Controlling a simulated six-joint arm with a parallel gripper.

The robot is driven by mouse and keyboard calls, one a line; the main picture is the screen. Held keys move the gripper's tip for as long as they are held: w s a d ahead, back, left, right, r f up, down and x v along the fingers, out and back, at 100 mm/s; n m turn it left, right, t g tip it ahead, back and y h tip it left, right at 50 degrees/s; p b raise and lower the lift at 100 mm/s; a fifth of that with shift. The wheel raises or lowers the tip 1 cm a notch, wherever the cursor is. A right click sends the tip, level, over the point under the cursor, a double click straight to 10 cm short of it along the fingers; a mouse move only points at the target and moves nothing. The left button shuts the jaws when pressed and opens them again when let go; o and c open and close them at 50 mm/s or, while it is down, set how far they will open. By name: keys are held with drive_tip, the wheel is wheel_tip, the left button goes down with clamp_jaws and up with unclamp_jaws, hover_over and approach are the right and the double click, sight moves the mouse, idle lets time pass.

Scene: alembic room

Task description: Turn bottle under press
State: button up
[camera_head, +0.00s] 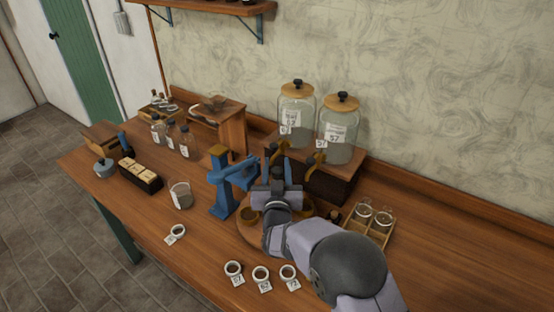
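A blue press (222,197) with a wooden top stands near the middle of the table. My gripper (279,160) is just right of the press, over a round wooden base (250,234) and in front of the jar stand. My wrist hides most of what lies at the fingers, so I cannot tell whether they hold anything. I cannot make out a bottle under the press. Several small glass bottles with dark caps, one of them in front (186,142), stand at the back left of the press.
Two large jars (297,110) (338,145) with wooden lids and taps stand on a wooden stand (333,188). A glass beaker (181,195) is left of the press. Tagged rings (233,268) lie in front. A tray with glasses (368,240) is on the right.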

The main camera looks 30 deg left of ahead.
drive_tip(key=shift+x, duration=0.85)
drive_tip(key=shift+w, duration=0.1)
clamp_jaws()
drive_tip(key=shift+m+t+h, duration=0.4)
drive_tip(key=shift+h, duration=0.1)
drive_tip(key=shift+w+d+r+m+h+b, duration=0.1)
drive_tip(key=shift+w+d+m+h+b, duration=0.05)
drive_tip(key=shift+m+h+b, duration=0.4)
